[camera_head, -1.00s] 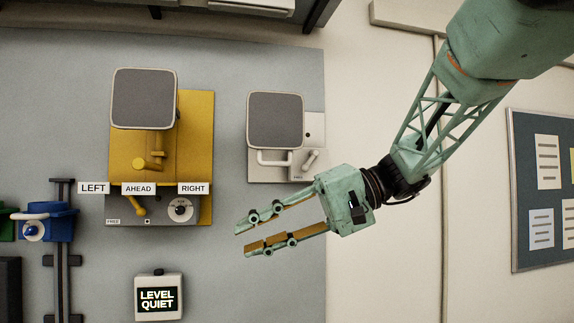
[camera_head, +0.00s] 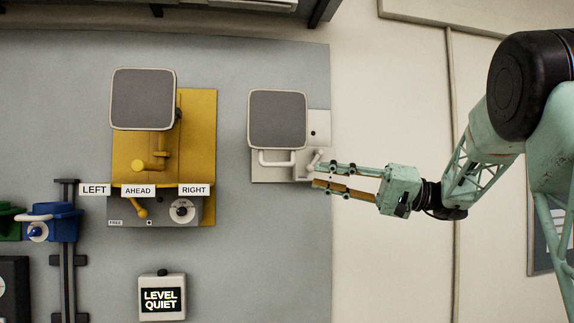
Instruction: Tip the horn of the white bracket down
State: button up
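The white bracket (camera_head: 318,132) is on the right part of the grey wall panel. Its horn (camera_head: 277,119) is a grey-faced square with a pale rim, facing outward. A white bar handle (camera_head: 277,160) shows below the horn, and a small white lever (camera_head: 315,160) sits to the right of it. My gripper (camera_head: 316,175) points left, with its fingertips at the bracket's lower right corner, just below the small lever in the picture. The fingers are apart, with a narrow gap between them and nothing seen in it. I cannot tell whether they touch the bracket.
A yellow bracket (camera_head: 205,130) with its own horn (camera_head: 142,99) stands left, above LEFT, AHEAD and RIGHT labels. A blue unit (camera_head: 62,225) is far left. The panel (camera_head: 260,245) below the white bracket is clear.

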aim_at(285, 166)
jog(key=shift+w+d+r, duration=0.2)
jog(key=shift+w+d, duration=0.1)
jog(key=shift+d, duration=0.15)
jog(key=shift+a, duration=0.2)
jog(key=shift+r+x, duration=0.2)
jog(key=shift+x, duration=6.55)
grip_shut()
